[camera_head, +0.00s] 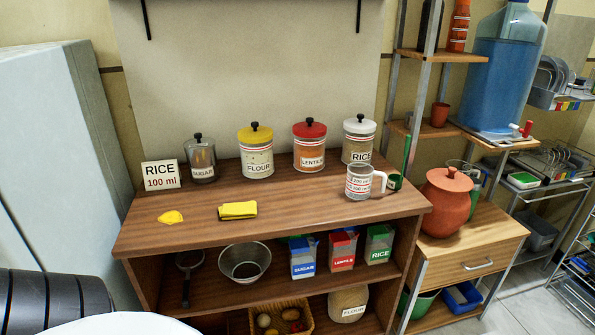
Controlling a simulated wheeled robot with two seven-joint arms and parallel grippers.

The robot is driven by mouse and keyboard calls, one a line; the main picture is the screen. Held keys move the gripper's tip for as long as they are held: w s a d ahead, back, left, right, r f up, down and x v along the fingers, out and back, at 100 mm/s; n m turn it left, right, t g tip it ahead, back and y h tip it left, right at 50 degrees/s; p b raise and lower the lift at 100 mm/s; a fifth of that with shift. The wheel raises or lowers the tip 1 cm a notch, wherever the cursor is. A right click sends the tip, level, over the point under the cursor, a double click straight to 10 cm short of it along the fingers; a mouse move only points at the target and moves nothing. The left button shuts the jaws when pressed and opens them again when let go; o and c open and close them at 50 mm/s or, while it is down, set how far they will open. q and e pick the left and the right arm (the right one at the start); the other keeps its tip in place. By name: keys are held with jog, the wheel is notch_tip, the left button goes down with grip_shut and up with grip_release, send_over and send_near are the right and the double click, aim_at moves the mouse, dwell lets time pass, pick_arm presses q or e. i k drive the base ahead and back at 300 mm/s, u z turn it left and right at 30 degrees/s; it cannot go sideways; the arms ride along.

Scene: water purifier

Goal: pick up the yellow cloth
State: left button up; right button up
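The yellow cloth (238,210) lies folded into a flat rectangle on the wooden counter top (300,205), left of the middle and close to the front edge. A smaller crumpled-looking yellow item (171,217) lies to its left, apart from it; I cannot tell what it is. Nothing covers the folded cloth. Neither of my grippers shows in the head view.
Behind the cloth stand a RICE card (161,175) and jars of sugar (201,160), flour (256,152), lentils (309,147) and rice (358,140). A measuring cup (360,183) stands to the right. Counter around the cloth is clear.

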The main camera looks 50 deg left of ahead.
aim_at(244, 209)
jog(key=i, duration=0.5)
jog(key=u, duration=3.05)
